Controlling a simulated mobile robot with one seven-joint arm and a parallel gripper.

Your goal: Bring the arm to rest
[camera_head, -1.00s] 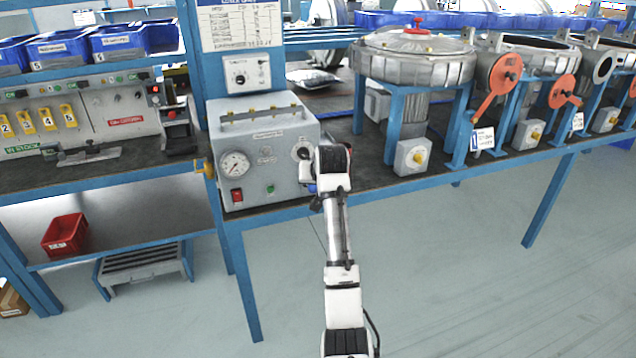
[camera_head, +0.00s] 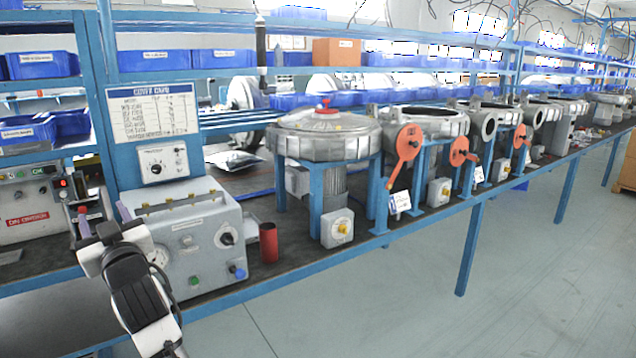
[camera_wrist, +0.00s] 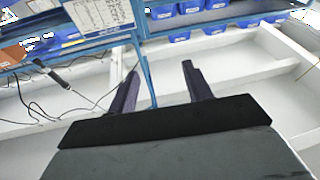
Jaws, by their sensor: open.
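My gripper (camera_wrist: 161,82) shows in the wrist view with its two dark fingers apart and nothing between them. In the head view my gripper (camera_head: 103,216) is at the lower left, raised in front of the grey control box (camera_head: 205,262), and my wrist covers part of the box's front. I cannot tell whether any part of the arm touches the box. The wrist view looks past the fingers to blue bins, a white printed sheet and pale beams.
A red cylinder (camera_head: 268,243) stands on the bench right of the box. A lidded round blower housing (camera_head: 325,140) and several open housings with orange levers line the bench. Blue posts and shelves rise behind. The floor (camera_head: 400,310) at front right is clear.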

